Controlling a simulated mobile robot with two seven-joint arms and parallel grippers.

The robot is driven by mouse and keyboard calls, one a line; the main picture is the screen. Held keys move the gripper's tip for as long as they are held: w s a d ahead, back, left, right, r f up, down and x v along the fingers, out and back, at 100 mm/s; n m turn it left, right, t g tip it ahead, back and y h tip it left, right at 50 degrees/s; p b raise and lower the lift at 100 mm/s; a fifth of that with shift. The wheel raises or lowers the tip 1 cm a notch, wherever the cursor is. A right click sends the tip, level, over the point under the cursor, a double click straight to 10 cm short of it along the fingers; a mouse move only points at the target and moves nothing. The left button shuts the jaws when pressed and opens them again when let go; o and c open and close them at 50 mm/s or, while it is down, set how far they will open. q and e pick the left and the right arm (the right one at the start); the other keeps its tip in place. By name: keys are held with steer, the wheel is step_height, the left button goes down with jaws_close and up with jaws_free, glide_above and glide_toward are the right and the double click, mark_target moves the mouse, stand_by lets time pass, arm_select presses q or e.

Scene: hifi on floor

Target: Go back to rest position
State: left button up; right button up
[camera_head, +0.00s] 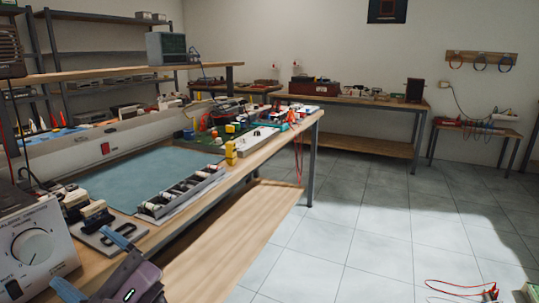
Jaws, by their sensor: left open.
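My left gripper (82,259) is at the bottom left, with a grey-purple body and two blue fingers. The fingers are spread apart, and I see nothing held between them. It is near the front edge of the workbench (205,200), close to a grey plate with dark and cream blocks (100,222). I cannot tell whether it is above the bench or just in front of it. My right gripper is not in view.
A white dial instrument (32,248) stands left of the gripper. A tray of parts (182,194) lies on the blue mat (130,172). A lower wooden shelf (235,235) juts out below. Red and yellow leads (460,285) lie at bottom right. The tiled floor (350,235) is largely clear.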

arm_select(q)
steer(key=s+d+n+t+h+p, duration=0.2)
steer(key=s+n+t+h+p, duration=0.15)
steer(key=n+t+h, duration=1)
steer(key=s+d+n+t+h+p, duration=0.2)
steer(key=n+t+h+p, duration=0.5)
steer(key=n, duration=1.1)
steer(key=s+a+f+m+g+h+p, duration=0.3)
steer(key=s+f+m+g+p, duration=0.3)
steer(key=s+f+m+g, duration=0.8)
steer(key=s+a+f+m, duration=0.1)
steer(key=s+f+m, duration=0.3)
steer(key=s, duration=0.4)
steer(key=shift+s+f+g, duration=0.2)
steer(key=shift+f+g, duration=0.15)
steer(key=shift+f, duration=0.35)
steer(key=shift+s+f, duration=0.2)
steer(key=shift+c, duration=0.3)
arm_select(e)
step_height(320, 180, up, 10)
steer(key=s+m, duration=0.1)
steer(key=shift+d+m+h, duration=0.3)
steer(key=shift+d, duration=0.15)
